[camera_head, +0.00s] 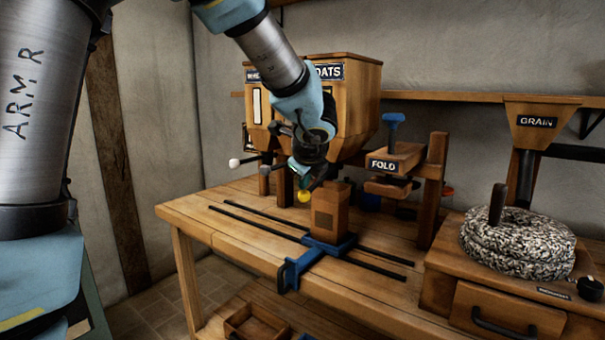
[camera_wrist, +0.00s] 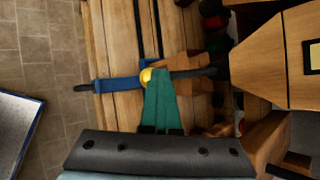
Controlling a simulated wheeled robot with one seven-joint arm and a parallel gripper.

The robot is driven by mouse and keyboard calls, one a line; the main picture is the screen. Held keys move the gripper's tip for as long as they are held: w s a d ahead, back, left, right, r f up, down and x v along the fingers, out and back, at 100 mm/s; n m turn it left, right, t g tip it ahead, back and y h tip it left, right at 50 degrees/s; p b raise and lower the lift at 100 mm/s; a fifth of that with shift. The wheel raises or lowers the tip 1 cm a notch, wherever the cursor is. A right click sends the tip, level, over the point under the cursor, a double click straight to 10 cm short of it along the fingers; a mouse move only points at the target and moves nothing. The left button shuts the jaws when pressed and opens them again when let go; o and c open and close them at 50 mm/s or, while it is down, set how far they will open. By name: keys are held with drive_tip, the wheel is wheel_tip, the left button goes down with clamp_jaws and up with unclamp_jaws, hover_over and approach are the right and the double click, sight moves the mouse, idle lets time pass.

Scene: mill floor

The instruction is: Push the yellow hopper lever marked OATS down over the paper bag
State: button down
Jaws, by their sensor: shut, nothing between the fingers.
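The yellow knob (camera_head: 304,196) of the OATS lever sits just below my gripper (camera_head: 310,183) in the head view. In the wrist view the yellow knob (camera_wrist: 146,76) shows at the tips of my shut green fingers (camera_wrist: 160,82); whether they touch it I cannot tell. The lever's dark rod (camera_wrist: 191,73) runs right from the knob toward the hopper. The brown paper bag (camera_head: 329,212) stands upright on a blue carriage (camera_head: 328,246), near the knob. The wooden hopper (camera_head: 358,105) carries the OATS sign (camera_head: 328,72), and my arm hides part of its front.
A white-knobbed lever (camera_head: 235,162) is left of my gripper. The FOLD press (camera_head: 395,165) with its blue handle stands right of the bag. Dark rails (camera_head: 375,262) cross the bench. A GRAIN hopper (camera_head: 537,123) and millstone (camera_head: 518,243) are farther right.

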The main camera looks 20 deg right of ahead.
drive_tip(key=shift+r, duration=0.1)
drive_tip(key=shift+r+p, duration=2.65)
drive_tip(key=shift+r, duration=0.25)
wheel_tip(320, 180, up, 5)
drive_tip(key=p, duration=0.4)
drive_tip(key=shift+a, duration=0.1)
